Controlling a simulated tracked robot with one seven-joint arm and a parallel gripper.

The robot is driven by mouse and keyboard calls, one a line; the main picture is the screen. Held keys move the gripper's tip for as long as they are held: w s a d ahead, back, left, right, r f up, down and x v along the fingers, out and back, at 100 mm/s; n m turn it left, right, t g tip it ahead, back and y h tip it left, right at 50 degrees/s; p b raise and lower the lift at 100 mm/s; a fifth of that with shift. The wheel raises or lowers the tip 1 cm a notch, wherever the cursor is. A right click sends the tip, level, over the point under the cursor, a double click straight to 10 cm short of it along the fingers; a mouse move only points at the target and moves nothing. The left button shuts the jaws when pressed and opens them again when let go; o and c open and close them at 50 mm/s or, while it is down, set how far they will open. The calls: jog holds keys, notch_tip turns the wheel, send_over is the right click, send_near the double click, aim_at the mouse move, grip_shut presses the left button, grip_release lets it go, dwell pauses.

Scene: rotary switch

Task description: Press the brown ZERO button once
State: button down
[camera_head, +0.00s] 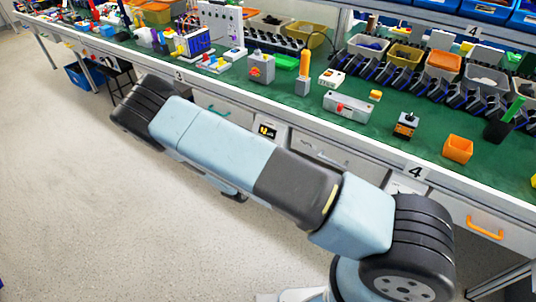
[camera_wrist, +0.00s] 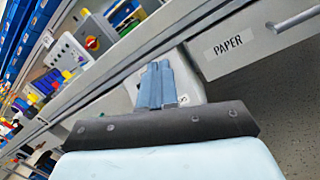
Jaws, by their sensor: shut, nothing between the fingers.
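No brown ZERO button can be made out in either view. In the head view a small dark display with yellow marks (camera_head: 267,131) sits on a white front just below the bench edge, partly cut off by my arm. In the wrist view my gripper (camera_wrist: 157,68) has its blue-grey fingers together, empty. They point at a pale panel (camera_wrist: 206,84) under the bench edge and cover part of it; a small label shows beside them. I cannot tell whether they touch it. My gripper is hidden in the head view.
A grey box with a red-and-yellow rotary knob (camera_head: 260,68) stands on the green bench top (camera_head: 225,77); the box also shows in the wrist view (camera_wrist: 99,33). A drawer front marked PAPER (camera_wrist: 229,45) lies right of my fingers.

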jog(key=a+f+n+t+y, duration=0.3)
jog(key=a+f+n+y, duration=0.2)
jog(key=f, duration=0.3)
jog(key=shift+s+n+y, duration=0.25)
jog(key=shift+n+y, duration=0.35)
jog(key=shift+y, duration=0.1)
jog(key=w+d+f, duration=0.4)
jog(key=w, duration=0.2)
jog(key=shift+d+f, duration=0.15)
jog(key=shift+d, duration=0.2)
jog(key=shift+w+d, duration=0.1)
jog(key=shift+w, duration=0.05)
dwell(1.6)
jog(key=shift+w+d+f, duration=0.1)
jog(key=shift+w+f, duration=0.05)
jog(key=shift+w, duration=0.1)
jog(key=shift+w+d+f, duration=0.15)
jog(key=shift+w+d, duration=0.1)
dwell(1.0)
dwell(0.3)
jog(key=shift+s+a+r, duration=0.4)
jog(key=shift+s+a, duration=0.05)
jog(key=shift+s, duration=0.15)
